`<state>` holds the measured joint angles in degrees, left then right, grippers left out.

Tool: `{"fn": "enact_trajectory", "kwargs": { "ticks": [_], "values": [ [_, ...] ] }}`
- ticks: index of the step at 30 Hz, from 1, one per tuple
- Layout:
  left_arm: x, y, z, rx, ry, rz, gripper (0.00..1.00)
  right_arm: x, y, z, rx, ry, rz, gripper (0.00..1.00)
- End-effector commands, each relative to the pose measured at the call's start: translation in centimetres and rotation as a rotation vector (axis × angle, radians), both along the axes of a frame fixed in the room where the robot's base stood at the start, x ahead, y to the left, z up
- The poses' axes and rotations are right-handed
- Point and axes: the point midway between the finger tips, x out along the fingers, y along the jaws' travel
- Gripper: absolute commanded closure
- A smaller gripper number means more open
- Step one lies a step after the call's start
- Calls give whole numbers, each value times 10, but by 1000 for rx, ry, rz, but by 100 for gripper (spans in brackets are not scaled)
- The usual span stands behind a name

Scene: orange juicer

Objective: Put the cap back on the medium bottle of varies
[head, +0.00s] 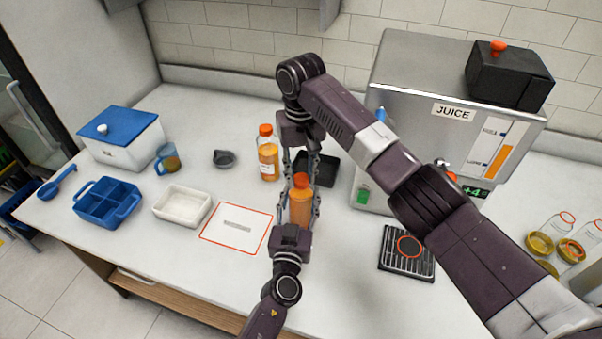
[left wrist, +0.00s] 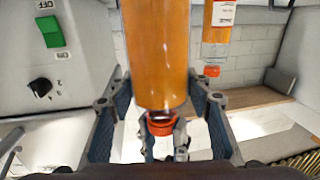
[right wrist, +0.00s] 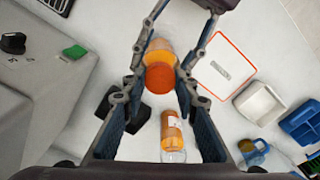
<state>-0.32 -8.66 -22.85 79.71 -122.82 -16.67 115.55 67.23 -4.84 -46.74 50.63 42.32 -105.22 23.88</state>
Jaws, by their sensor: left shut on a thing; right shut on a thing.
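The orange bottle (head: 299,210) stands in front of the juicer, seemingly upright. My left gripper (head: 298,214) is shut around its body from the near side. An orange cap (head: 301,180) is at the bottle's top, and my right gripper (head: 301,174) is shut on it from above. In the left wrist view the bottle (left wrist: 157,50) fills the middle with the cap (left wrist: 162,124) at its end. In the right wrist view the cap (right wrist: 160,78) sits between the fingertips, in line with the bottle (right wrist: 160,47). Whether the cap is seated or just above the neck, I cannot tell.
Another capped, labelled juice bottle (head: 267,160) stands close behind left. A black tray (head: 322,168) lies behind the grippers. The juicer (head: 412,85) stands right. A red-outlined mat (head: 232,243), a white dish (head: 182,205) and a blue divided tray (head: 105,203) lie left.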

Motion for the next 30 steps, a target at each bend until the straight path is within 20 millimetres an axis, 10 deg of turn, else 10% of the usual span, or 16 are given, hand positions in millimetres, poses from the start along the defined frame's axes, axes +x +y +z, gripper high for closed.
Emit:
{"fn": "enact_trajectory", "kwargs": {
  "ticks": [6,7,12,23,30],
  "values": [
    [-1,-1,-1,1,1,-1,100,2,0,1,2,-6,-81,100],
    [-1,-1,-1,1,1,-1,100,2,0,1,2,-6,-81,69],
    [-1,-1,-1,1,1,-1,100,1,0,1,1,-4,-79,52],
    [0,-1,-1,0,1,-1,100,1,0,7,1,-4,-77,52],
    [0,-1,-1,0,1,-1,100,1,1,51,3,-6,-75,52]
  ]
}}
